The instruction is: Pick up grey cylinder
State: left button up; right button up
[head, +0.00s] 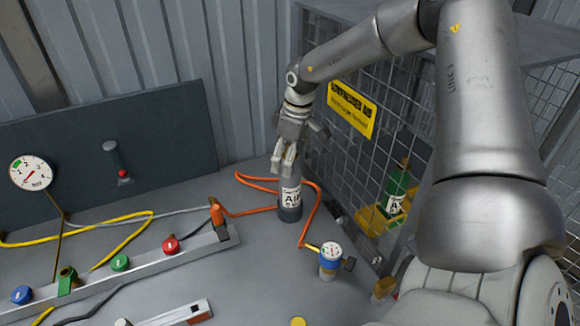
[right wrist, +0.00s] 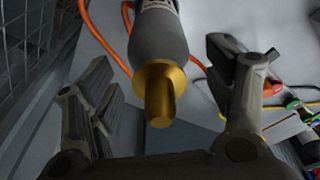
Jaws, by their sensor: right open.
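The grey cylinder (head: 290,213) stands upright on the grey bench in front of the wall panel, with a white "AIR" label on its side. My right gripper (head: 285,163) comes down over its top, which the fingers partly hide in the head view. In the right wrist view the cylinder (right wrist: 158,40) shows its grey shoulder and brass valve (right wrist: 160,90), between my two spread fingers. Gaps show on both sides, so the gripper is open and holds nothing. My left gripper is not in view.
A mesh cage (head: 345,150) with a yellow sign (head: 351,108) and a green cylinder (head: 396,192) inside stands close on the right. An orange hose (head: 315,210) loops around the cylinder. A manifold rail (head: 150,262) lies left.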

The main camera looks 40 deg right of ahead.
jog(key=shift+f, duration=0.35)
grip_shut()
dwell(0.3)
jog(key=shift+w+r, duration=0.1)
jog(key=shift+w, duration=0.05)
